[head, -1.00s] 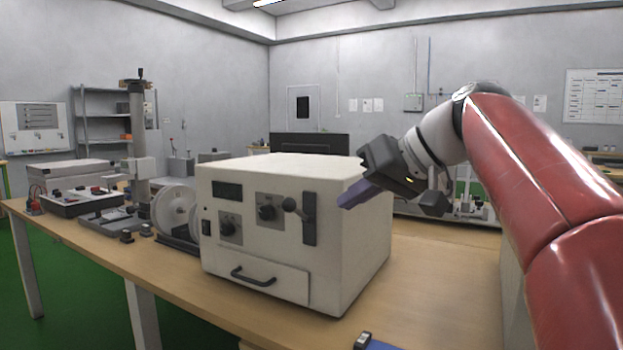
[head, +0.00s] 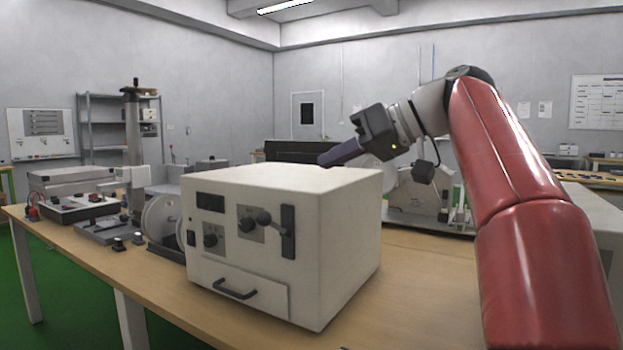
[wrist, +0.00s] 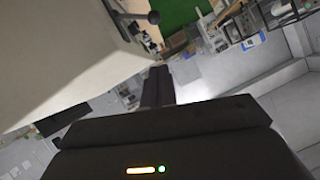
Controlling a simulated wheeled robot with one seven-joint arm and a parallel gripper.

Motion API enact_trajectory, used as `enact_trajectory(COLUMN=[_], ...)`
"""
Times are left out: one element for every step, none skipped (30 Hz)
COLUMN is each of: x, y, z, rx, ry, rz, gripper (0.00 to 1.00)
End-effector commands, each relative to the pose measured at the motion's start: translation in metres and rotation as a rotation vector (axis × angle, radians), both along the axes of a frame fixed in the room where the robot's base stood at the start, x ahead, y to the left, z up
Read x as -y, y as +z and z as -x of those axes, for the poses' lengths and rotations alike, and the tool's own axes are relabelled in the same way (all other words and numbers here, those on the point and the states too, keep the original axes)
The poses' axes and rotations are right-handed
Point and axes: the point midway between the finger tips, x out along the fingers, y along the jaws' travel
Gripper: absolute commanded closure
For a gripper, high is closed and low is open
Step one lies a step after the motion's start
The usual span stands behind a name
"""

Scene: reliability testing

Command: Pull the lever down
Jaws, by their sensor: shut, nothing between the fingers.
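The lever (head: 264,217) is a dark rod with a round black knob, on the upper right of the front of a white box (head: 335,235). It sticks out from a dark vertical slot plate (head: 288,232). In the wrist view the lever knob (wrist: 153,17) shows near the top, beside the box's white side. My gripper (head: 324,161) is shut and empty, just above the box's top in the head view and pointing left. Its dark fingers (wrist: 157,78) point toward the lever in the wrist view, apart from it.
The box front also has two knobs, a dark display (head: 210,202) and a drawer handle (head: 236,290). A wheel (head: 163,218) and a column stand (head: 134,150) stand left of the box.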

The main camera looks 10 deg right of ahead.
Motion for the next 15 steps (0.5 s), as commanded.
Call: enact_trajectory(x=[-0.007,-0.011,-0.018,-0.022,-0.028,-0.035,-0.040,-0.045,-0.052,-0.057,-0.062,-0.068,-0.072,-0.074,-0.076], y=[-0.005,-0.008,-0.011,-0.014,-0.017,-0.021,-0.024,-0.027,-0.031,-0.034,-0.036,-0.040,-0.042,-0.049,-0.056], z=[-0.003,-0.005,-0.008,-0.011,-0.014,-0.017,-0.020,-0.023,-0.027,-0.030,-0.033,-0.036,-0.038,-0.038,-0.037], rx=[0.000,-0.002,-0.002,-0.002,-0.002,-0.002,-0.003,-0.003,-0.002,-0.003,-0.003,-0.003,-0.002,-0.003,-0.002], ry=[0.003,0.004,0.005,0.005,0.005,0.006,0.005,0.005,0.005,0.005,0.004,0.005,0.003,0.002,0.001], rz=[0.000,0.001,-0.001,-0.001,0.001,0.000,0.000,0.000,0.001,0.000,-0.001,0.000,0.001,0.001,0.001], gripper=[1.00,1.00,1.00,1.00,1.00,1.00,1.00,1.00,1.00,1.00,1.00,1.00,1.00,1.00,1.00])
